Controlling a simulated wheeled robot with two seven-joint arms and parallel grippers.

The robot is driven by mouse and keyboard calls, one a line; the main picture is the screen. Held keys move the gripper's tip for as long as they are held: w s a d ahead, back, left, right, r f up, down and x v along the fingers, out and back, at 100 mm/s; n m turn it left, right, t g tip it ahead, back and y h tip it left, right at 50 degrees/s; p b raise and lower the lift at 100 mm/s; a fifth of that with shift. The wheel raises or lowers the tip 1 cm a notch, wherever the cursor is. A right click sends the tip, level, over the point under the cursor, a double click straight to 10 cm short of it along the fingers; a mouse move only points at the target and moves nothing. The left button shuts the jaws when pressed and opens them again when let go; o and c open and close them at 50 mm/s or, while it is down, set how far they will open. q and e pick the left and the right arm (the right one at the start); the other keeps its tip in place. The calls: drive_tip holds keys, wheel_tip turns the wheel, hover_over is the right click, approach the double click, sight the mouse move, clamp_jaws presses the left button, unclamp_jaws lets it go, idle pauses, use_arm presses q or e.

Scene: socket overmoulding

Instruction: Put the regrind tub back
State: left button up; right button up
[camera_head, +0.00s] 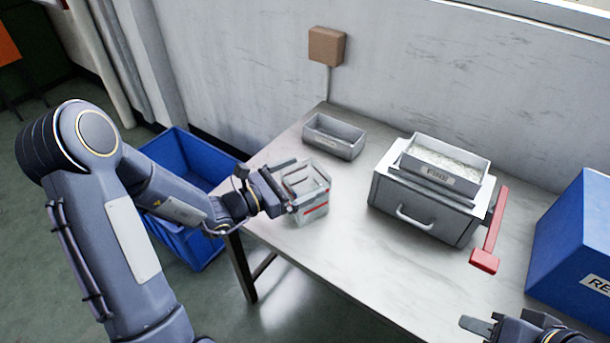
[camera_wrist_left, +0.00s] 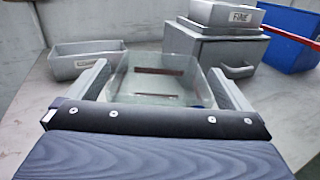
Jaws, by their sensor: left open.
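A clear, box-shaped tub (camera_head: 316,200) with red markings stands on the metal table, near its left edge. It is probably the regrind tub, though I can read no name on it. My left gripper (camera_head: 291,186) is open at this tub, reaching in from the left. In the left wrist view the tub (camera_wrist_left: 158,82) lies between the two spread fingers (camera_wrist_left: 160,84); I cannot tell whether they touch it. My right gripper (camera_head: 484,328) is partly in view at the bottom right, apart from everything on the table; its jaw opening is unclear.
A grey tray (camera_head: 334,137) stands behind the tub. A grey drawer box (camera_head: 415,207) carries a tray labelled FINE (camera_head: 447,166), with a red lever (camera_head: 490,240) beside it. A blue box labelled "RE…" (camera_head: 575,235) stands right. A blue bin (camera_head: 190,160) is on the floor. The table front is clear.

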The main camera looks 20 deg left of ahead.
use_arm(q)
drive_tip(key=v, duration=1)
drive_tip(key=s+d+r+m+g+h, duration=0.1)
drive_tip(key=s+d+r+m+g, duration=0.4)
drive_tip(key=s+d+m+g, duration=0.55)
drive_tip(key=s+a+m+t+y, duration=0.3)
drive_tip(key=s+a+m+y, duration=0.5)
drive_tip(key=m, duration=0.7)
drive_tip(key=shift+s+a+f+y, duration=0.25)
drive_tip(key=shift+s+y, duration=0.15)
drive_tip(key=shift+y, duration=0.2)
drive_tip(key=shift+m, duration=0.25)
wheel_tip(320, 180, up, 10)
drive_tip(key=p, duration=1)
